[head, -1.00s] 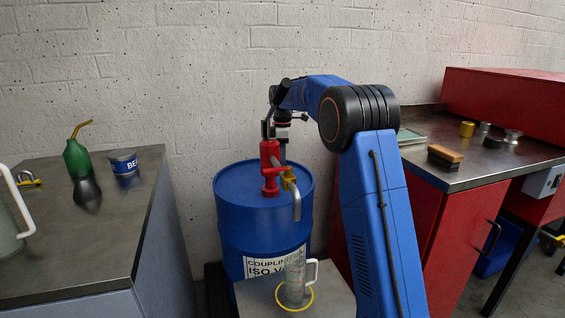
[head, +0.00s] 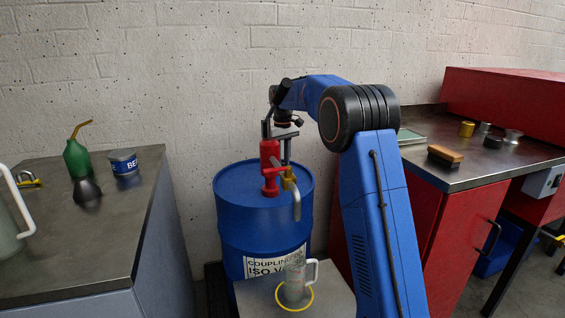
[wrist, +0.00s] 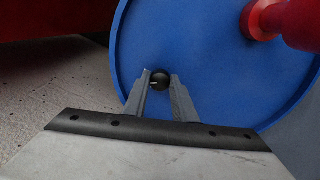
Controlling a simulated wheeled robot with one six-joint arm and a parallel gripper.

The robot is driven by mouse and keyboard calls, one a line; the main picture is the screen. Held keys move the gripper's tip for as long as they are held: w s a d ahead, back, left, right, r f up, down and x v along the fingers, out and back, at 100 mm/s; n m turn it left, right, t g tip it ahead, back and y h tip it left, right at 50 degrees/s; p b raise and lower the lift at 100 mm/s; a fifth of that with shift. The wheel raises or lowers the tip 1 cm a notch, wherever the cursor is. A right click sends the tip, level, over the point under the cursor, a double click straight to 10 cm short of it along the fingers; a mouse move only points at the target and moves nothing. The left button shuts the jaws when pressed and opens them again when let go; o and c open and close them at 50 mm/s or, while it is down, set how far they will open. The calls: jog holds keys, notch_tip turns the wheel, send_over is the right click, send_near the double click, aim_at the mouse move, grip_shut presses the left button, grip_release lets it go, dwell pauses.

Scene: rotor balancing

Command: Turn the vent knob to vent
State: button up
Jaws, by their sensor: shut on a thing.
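The vent knob (wrist: 159,79) is a small, round black knob with a short pale mark, on top of the blue drum (wrist: 200,50). In the wrist view my gripper (wrist: 160,76) has one grey finger on each side of the knob and is shut on it. In the head view my gripper (head: 287,158) points down behind the red pump (head: 269,165) on the drum (head: 262,225). The knob is hidden there. I cannot read any vent marking beside it.
Side benches hold a green oil can (head: 77,158), a blue tin (head: 124,162) and a brush (head: 445,156).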

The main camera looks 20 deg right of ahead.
jog(key=m, duration=0.5)
jog(key=shift+m, duration=0.4)
jog(key=shift+r, duration=0.1)
dwell(0.3)
jog(key=o, duration=1)
jog(key=shift+o, duration=0.2)
notch_tip(320, 180, up, 17)
jog(key=shift+r, duration=0.15)
